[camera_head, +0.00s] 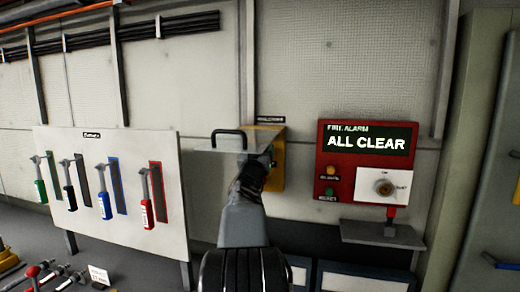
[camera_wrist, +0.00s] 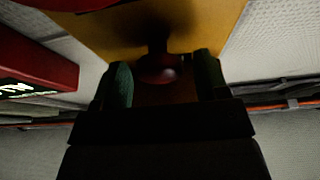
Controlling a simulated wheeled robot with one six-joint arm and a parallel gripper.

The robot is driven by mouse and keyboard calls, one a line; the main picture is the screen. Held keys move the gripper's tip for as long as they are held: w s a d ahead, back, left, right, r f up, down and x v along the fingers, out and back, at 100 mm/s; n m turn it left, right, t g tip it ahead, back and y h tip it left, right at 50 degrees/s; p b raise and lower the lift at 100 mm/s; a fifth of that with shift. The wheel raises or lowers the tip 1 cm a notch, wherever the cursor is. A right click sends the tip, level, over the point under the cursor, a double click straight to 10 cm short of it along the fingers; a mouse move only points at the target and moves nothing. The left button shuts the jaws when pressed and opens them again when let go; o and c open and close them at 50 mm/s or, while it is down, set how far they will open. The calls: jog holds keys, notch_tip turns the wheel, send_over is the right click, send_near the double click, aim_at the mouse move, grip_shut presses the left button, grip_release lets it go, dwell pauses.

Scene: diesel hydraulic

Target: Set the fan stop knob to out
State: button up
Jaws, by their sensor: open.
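A dark red round knob (camera_wrist: 160,68), which I take as the fan stop knob, stands on a short stem from a yellow panel (camera_wrist: 105,30) in the wrist view. In the head view the yellow box (camera_head: 278,172) shows on the wall, but the knob is hidden behind my gripper and arm. My gripper (camera_wrist: 163,82) is open, with one dark green fingertip on each side of the knob. I cannot tell whether either finger touches it. In the head view my gripper (camera_head: 251,174) is in front of the yellow box.
A grey flap (camera_head: 203,146) with a black handle (camera_head: 228,132) sticks out above my gripper. Right of the box is a red fire alarm panel (camera_head: 337,172) reading "ALL CLEAR", with a shelf (camera_head: 375,234) below.

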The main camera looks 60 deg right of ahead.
grip_shut()
jog(key=shift+s+a+f+b, duration=0.15)
jog(key=shift+a+f+b, duration=0.1)
jog(key=shift+a+b, duration=0.35)
jog(key=shift+s+a+r, duration=0.1)
jog(key=shift+a+r, duration=0.05)
grip_release()
jog(key=shift+a, duration=0.1)
jog(key=b+v, duration=0.5)
jog(key=v, duration=0.8)
jog(key=shift+s+a, duration=0.2)
jog(key=shift+a, duration=0.15)
dwell(0.4)
